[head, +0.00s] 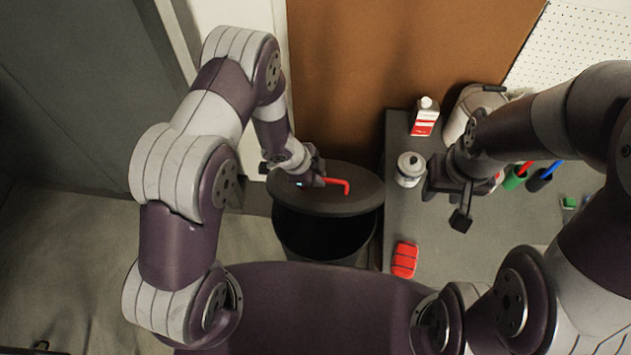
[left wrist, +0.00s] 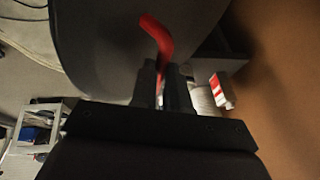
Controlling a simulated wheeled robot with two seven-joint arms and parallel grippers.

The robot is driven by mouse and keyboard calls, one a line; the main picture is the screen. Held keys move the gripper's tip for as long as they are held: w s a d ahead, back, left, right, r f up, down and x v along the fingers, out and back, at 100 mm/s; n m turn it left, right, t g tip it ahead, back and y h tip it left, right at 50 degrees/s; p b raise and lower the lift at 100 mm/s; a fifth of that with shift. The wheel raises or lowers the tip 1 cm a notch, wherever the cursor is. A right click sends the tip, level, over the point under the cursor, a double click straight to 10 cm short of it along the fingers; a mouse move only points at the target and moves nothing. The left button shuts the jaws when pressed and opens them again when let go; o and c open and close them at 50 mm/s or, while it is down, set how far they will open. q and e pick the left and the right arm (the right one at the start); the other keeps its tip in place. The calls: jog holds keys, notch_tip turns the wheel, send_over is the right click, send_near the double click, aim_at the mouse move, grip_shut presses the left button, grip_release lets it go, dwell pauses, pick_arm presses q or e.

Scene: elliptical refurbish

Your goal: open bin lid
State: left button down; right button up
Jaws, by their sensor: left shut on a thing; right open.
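The bin (head: 312,238) is dark and round and stands left of the workbench. Its grey oval lid (head: 352,203) lies over the top, and a dark gap or bin wall shows below its near edge. A red handle (head: 338,183) sticks up from the lid. My left gripper (head: 318,180) is at the handle and shut on it. In the left wrist view the red handle (left wrist: 157,38) comes out between the two fingers, with the grey lid (left wrist: 100,45) behind. My right gripper (head: 445,205) is open and empty over the workbench.
The grey workbench (head: 465,250) carries a white can (head: 410,168), a red and white bottle (head: 424,118), a red object (head: 404,259) and several coloured tools (head: 515,178). A brown panel (head: 345,75) stands close behind the bin. Bare floor (head: 70,260) lies to the left.

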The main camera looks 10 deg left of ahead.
pick_arm(q)
jog(key=shift+w+r, duration=0.2)
jog(key=shift+w, duration=0.35)
pick_arm(e)
jog(key=shift+r, duration=0.3)
pick_arm(q)
jog(key=c, duration=1.3)
grip_release()
jog(key=shift+o, duration=0.9)
jog(key=shift+w+f, duration=0.15)
jog(key=shift+w, duration=0.05)
jog(key=shift+w+f, duration=0.1)
jog(key=shift+w, duration=0.1)
jog(key=shift+s+r, duration=0.2)
jog(key=shift+s, duration=0.1)
jog(key=p+v, duration=0.2)
jog(key=v, duration=1)
jog(key=shift+a, duration=0.15)
pick_arm(e)
jog(key=shift+w+r, duration=0.5)
jog(key=shift+r, duration=0.15)
pick_arm(q)
jog(key=shift+r, duration=0.15)
